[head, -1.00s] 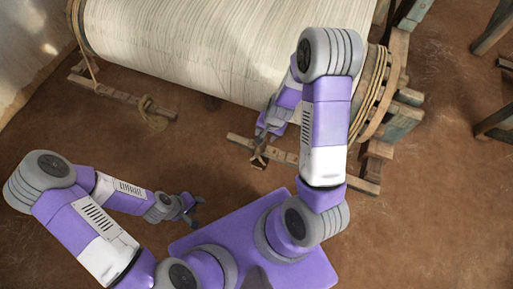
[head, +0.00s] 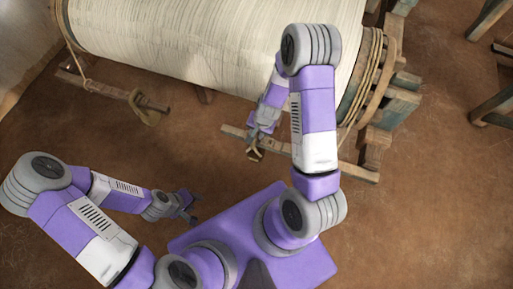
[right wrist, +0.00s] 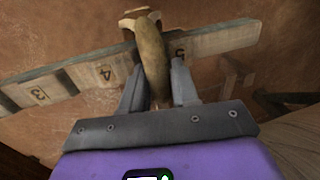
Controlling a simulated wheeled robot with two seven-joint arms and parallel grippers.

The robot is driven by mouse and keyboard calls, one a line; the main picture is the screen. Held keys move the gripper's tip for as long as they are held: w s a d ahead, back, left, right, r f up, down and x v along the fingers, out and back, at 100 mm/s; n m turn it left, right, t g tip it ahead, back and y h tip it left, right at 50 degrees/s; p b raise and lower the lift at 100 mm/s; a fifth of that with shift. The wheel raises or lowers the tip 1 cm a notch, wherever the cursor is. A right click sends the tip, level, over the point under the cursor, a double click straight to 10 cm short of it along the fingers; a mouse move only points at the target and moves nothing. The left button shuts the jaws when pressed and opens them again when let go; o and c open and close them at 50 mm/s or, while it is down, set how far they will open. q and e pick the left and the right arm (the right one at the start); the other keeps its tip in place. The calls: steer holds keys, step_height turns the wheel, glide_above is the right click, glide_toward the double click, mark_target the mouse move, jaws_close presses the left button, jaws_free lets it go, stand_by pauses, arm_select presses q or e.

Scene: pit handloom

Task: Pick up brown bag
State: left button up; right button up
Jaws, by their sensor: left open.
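A small brown, tapered thing, which I take to be the brown bag (right wrist: 151,50), shows in the right wrist view. It lies between the fingers of my right gripper (right wrist: 158,84) and touches both, with its knobbed top sticking out past the fingertips. In the head view, the bag (head: 255,154) is small and dark at the tip of my right gripper (head: 257,146), beside the loom's wooden beam. My left gripper (head: 191,207) is open and empty, low over the floor at left, well away from the bag.
A numbered wooden plank (right wrist: 215,40) runs behind the bag in the right wrist view. The big warp roll (head: 200,40) fills the top of the head view. Wooden legs stand at far right. The brown floor (head: 420,220) is clear at lower right.

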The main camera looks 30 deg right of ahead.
jaws_close()
stand_by(1.0)
steer(key=shift+r, duration=0.2)
steer(key=shift+r+p, duration=0.95)
steer(key=shift+r, duration=0.8)
steer(key=shift+s+a+f, duration=0.15)
steer(key=shift+s+a, duration=0.3)
steer(key=shift+a, duration=0.15)
steer(key=s+a+p, duration=0.6)
steer(key=s+a, duration=0.4)
steer(key=a, duration=0.2)
steer(key=shift+s+a, duration=0.25)
steer(key=shift+s, duration=0.15)
